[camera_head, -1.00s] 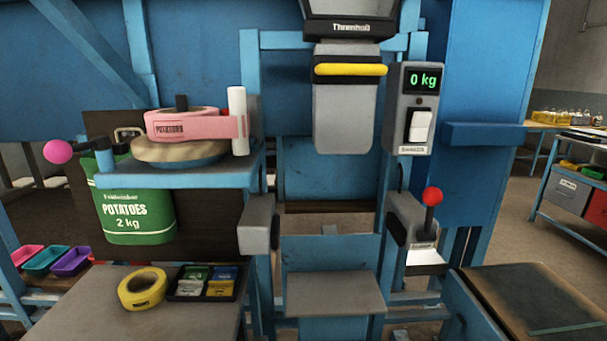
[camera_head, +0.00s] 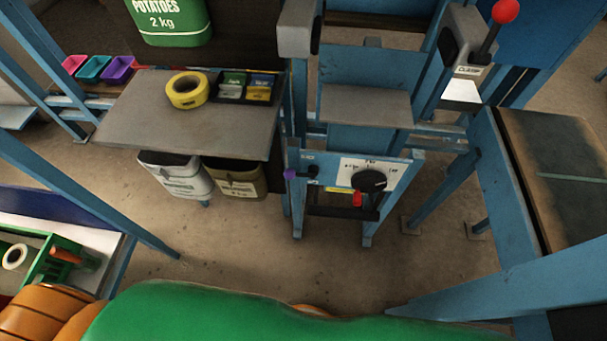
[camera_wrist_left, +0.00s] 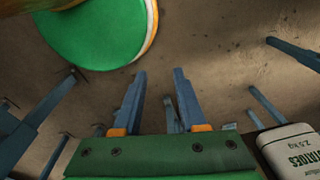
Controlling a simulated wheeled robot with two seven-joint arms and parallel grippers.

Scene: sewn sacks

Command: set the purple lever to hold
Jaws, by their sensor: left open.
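The purple lever (camera_head: 291,174) is a small purple knob beside a black pivot (camera_head: 313,171) on the blue lower front panel (camera_head: 325,158). It points to the left, roughly level. Any marking for hold is too small to read. My left gripper (camera_wrist_left: 157,82) shows in the left wrist view, with two blue fingers spread apart and nothing between them. It is over the floor, and the purple lever does not show in that view. Neither gripper shows in the head view.
A red-knobbed lever (camera_head: 505,12) is at upper right. Floor in front is clear.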

